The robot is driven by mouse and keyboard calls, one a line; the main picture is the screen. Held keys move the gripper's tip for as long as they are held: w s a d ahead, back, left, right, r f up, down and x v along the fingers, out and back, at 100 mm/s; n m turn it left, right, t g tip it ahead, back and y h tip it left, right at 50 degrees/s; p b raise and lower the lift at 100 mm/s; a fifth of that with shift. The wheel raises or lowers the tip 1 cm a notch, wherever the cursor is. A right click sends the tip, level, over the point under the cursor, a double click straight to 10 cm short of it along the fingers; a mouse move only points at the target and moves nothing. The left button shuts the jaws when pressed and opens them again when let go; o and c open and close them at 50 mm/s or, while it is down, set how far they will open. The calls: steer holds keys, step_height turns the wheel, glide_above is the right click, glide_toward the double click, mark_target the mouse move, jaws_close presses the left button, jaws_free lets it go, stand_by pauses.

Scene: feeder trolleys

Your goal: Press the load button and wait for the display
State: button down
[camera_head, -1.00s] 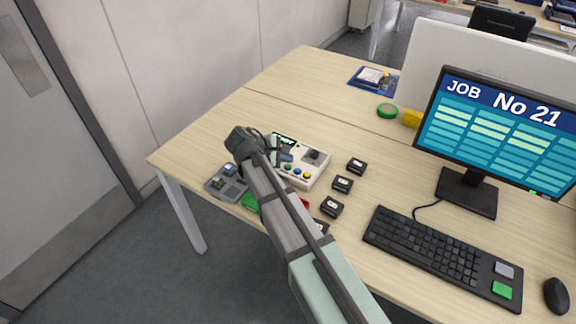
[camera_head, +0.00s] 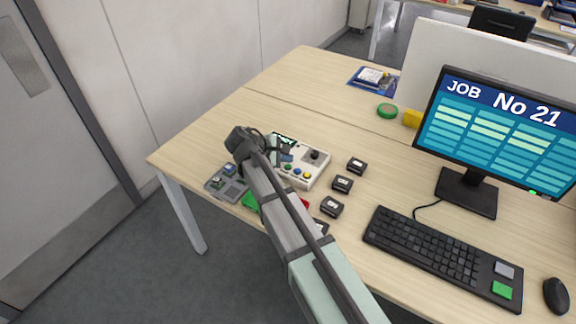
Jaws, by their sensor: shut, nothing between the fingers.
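A white control unit (camera_head: 306,165) lies on the wooden table, with a small dark display (camera_head: 284,140) at its upper left, a black knob and green, blue and yellow buttons (camera_head: 298,172) along its front. I cannot tell which button is the load button, and part of the unit is hidden behind my arm. My gripper (camera_head: 276,152) is shut and empty, over the left part of the unit beside the display. I cannot tell whether its tips touch the unit. A monitor (camera_head: 500,128) on the right reads "JOB No 21".
A grey tray (camera_head: 226,183) with small parts sits left of my arm at the table edge. Several small black blocks (camera_head: 342,184) stand right of the unit. A keyboard (camera_head: 440,252), mouse (camera_head: 556,296), green tape roll (camera_head: 387,111) and blue board (camera_head: 373,80) are on the table. The table's far left is clear.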

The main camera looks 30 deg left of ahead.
steer(key=shift+f, duration=0.8)
stand_by(0.9)
steer(key=shift+r, duration=0.8)
steer(key=shift+r, duration=0.15)
step_height(320, 180, up, 5)
steer(key=shift+f, duration=0.15)
stand_by(0.6)
steer(key=shift+a, duration=0.1)
stand_by(0.6)
